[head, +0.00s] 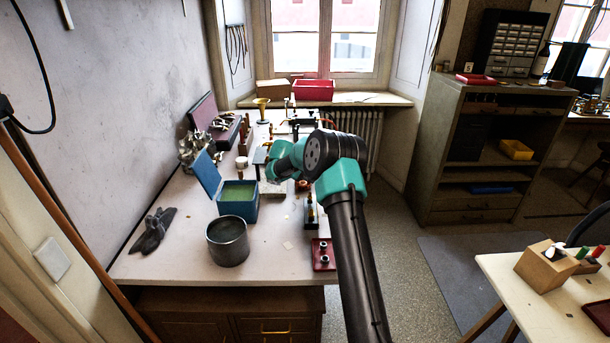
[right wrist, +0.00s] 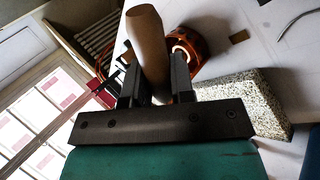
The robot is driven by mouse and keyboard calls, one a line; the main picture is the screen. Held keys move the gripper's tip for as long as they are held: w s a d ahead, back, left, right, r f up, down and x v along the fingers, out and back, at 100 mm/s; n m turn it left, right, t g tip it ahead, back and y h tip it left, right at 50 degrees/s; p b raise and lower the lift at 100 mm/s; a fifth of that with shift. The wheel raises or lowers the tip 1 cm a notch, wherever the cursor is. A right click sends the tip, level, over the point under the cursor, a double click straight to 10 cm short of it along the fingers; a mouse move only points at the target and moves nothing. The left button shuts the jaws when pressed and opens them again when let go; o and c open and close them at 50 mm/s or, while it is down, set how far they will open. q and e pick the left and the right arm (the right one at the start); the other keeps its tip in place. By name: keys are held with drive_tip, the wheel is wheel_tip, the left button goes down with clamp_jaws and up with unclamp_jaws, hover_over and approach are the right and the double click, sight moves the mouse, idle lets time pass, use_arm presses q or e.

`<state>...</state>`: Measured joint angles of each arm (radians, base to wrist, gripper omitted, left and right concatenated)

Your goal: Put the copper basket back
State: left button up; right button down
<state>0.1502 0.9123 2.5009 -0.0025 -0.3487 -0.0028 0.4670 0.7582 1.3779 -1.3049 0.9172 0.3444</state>
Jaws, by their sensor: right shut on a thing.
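My right gripper (right wrist: 155,70) is shut on a pale wooden handle (right wrist: 148,35), which stands up between its two dark fingers in the right wrist view. A round copper-coloured thing (right wrist: 188,48), bright inside, shows just behind the right finger. It looks like the copper basket, but I cannot tell whether the handle is joined to it. In the head view a small copper-coloured ring (head: 302,185) shows on the bench beside my right arm. My right gripper's fingers are hidden there behind my arm. My left gripper is not in view.
A speckled stone block (right wrist: 245,100) lies close to the right gripper. A blue box (head: 238,207) with a raised lid and a metal pot (head: 228,245) stand to the left on the bench. A red tray (head: 323,262) lies near the bench's right edge.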

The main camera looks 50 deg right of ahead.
drive_tip(key=c, duration=1)
unclamp_jaws()
drive_tip(key=shift+f, duration=0.1)
drive_tip(key=v, duration=1.2)
